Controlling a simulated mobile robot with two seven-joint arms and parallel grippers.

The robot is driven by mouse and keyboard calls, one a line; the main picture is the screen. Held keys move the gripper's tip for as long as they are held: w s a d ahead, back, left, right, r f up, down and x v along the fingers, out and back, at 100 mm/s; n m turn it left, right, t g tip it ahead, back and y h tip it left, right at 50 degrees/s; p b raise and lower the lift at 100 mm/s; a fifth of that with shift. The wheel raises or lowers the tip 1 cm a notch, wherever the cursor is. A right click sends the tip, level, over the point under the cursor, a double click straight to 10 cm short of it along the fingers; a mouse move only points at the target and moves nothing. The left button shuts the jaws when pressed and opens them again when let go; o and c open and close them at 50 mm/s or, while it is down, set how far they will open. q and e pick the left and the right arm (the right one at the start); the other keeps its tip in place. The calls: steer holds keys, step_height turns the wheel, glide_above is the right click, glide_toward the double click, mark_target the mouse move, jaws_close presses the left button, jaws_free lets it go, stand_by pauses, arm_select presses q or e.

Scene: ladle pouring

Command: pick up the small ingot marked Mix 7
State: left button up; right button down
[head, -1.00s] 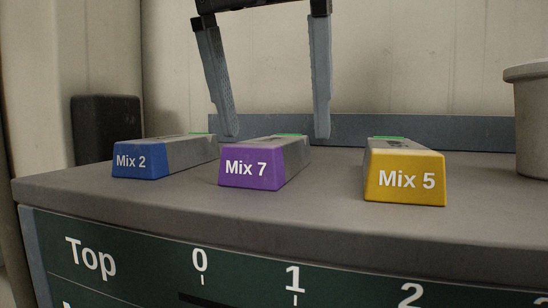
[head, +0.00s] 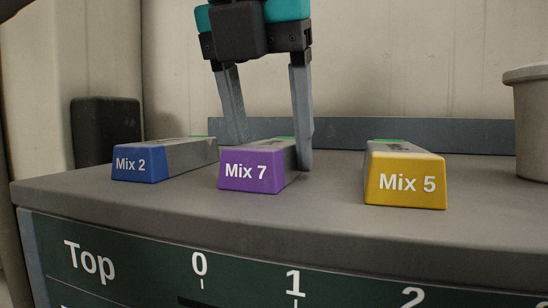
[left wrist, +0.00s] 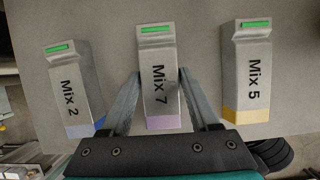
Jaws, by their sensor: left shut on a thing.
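The Mix 7 ingot (head: 250,178) has a purple front end and a grey body, and lies on the counter between the other two ingots. My left gripper (head: 272,155) has come down from above with its fingers on either side of it, shut on its grey body. In the left wrist view the Mix 7 ingot (left wrist: 160,92) lies between the two fingertips of the left gripper (left wrist: 159,78), with its green mark beyond them. The ingot appears to rest on the counter still. My right gripper is not in view.
The blue-ended Mix 2 ingot (head: 140,168) lies to the left and the yellow-ended Mix 5 ingot (head: 405,185) to the right, both apart from the gripper. A pale bucket (head: 533,130) stands at the right edge of the grey counter (head: 330,215). A low blue-grey ledge (head: 420,134) runs behind.

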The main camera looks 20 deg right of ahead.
arm_select(q)
jaws_close()
steer(key=shift+r, duration=0.1)
stand_by(0.4)
